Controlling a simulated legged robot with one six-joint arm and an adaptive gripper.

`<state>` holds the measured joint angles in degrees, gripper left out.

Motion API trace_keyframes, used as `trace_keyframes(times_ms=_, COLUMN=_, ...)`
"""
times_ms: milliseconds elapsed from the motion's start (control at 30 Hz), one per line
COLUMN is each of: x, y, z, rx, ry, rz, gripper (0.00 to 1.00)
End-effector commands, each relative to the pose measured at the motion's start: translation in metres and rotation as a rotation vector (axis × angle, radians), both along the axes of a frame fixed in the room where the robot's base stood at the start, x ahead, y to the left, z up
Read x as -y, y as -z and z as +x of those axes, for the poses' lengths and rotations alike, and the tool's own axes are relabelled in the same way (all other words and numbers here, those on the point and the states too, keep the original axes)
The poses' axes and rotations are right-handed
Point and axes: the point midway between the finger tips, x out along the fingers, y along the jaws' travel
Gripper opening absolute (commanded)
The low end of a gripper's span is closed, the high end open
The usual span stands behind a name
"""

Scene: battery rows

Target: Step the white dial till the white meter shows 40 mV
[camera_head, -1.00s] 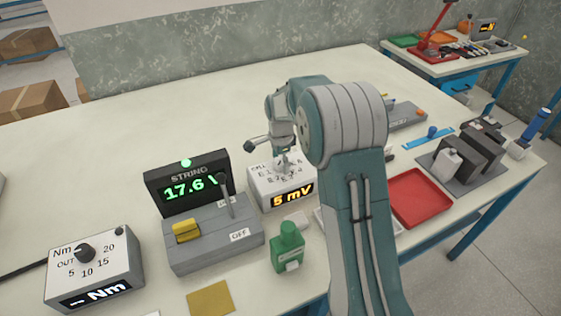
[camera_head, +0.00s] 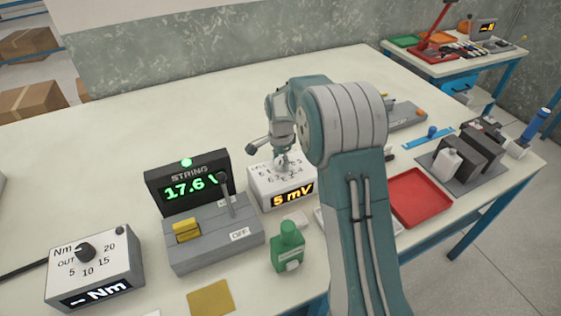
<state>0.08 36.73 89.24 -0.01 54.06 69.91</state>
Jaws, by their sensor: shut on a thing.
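The white meter (camera_head: 262,196) is a white box on the bench, and its front display (camera_head: 292,196) reads 5 mV in amber. Its top face carries small dark markings. My gripper (camera_head: 281,163) points down over the top of this box and is shut on the dial there. The dial itself is mostly hidden by the gripper, so its pointer setting cannot be read.
A STRING unit (camera_head: 188,188) showing 17.6 V with an upright lever stands left of the meter. A green bottle (camera_head: 288,246) stands in front. A grey Nm dial box (camera_head: 95,262) is at front left, a red tray (camera_head: 420,197) at right.

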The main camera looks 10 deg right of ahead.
Motion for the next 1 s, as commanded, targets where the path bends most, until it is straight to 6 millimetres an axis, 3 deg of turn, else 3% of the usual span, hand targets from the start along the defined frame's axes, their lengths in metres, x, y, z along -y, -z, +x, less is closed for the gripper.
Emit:
trace_keyframes(times_ms=600, x=-0.0004, y=0.0019, z=0.0010, rx=0.003, ry=-0.486, rz=0.000, gripper=0.09)
trace_keyframes(times_ms=1000, x=-0.0004, y=0.0019, z=0.0011, rx=0.003, ry=-0.623, rz=0.000, gripper=0.09)
